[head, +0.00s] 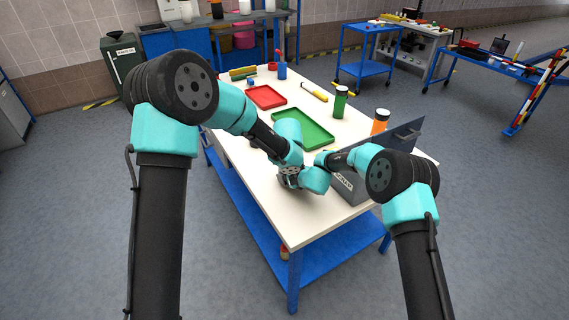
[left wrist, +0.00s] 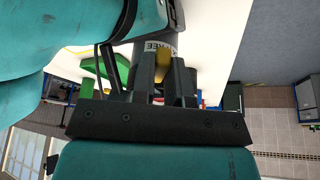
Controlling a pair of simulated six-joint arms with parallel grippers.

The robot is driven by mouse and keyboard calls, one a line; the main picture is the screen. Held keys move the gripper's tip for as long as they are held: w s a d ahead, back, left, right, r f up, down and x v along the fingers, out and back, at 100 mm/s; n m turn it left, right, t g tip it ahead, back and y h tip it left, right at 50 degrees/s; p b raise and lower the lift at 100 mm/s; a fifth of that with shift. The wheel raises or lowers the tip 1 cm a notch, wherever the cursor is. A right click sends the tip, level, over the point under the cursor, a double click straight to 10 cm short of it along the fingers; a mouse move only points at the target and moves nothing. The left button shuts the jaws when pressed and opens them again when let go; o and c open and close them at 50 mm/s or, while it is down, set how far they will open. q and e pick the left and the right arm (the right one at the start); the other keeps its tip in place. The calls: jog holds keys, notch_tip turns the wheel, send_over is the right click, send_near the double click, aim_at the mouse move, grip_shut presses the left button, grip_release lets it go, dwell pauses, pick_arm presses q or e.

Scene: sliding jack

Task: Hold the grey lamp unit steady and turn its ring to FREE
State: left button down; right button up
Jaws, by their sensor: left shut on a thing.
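In the left wrist view a white band (left wrist: 157,49) with the word FREE shows on the lamp unit, just beyond my fingers. A yellow piece (left wrist: 161,66) lies between the fingers of my left gripper (left wrist: 164,76), which is shut on it. Most of the lamp unit is hidden by the fingers and by the other teal and black arm parts close above. In the head view both wrists meet low over the white table, and they cover the lamp unit. My right gripper (head: 291,178) is crowded in there, and its fingers cannot be made out.
A grey box (head: 352,188) with a raised dark panel (head: 408,132) stands at the table's right edge. A green tray (head: 277,128) and a red tray (head: 254,103) lie behind the wrists. Green (head: 340,103) and orange (head: 380,122) bottles stand to the right. The near table corner is clear.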

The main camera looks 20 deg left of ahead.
pick_arm(q)
jog(key=shift+d, duration=0.15)
dwell(0.3)
jog(key=c, duration=1.1)
grip_release()
jog(key=v, duration=1.2)
jog(key=shift+d, duration=0.1)
pick_arm(e)
jog(key=o, duration=0.8)
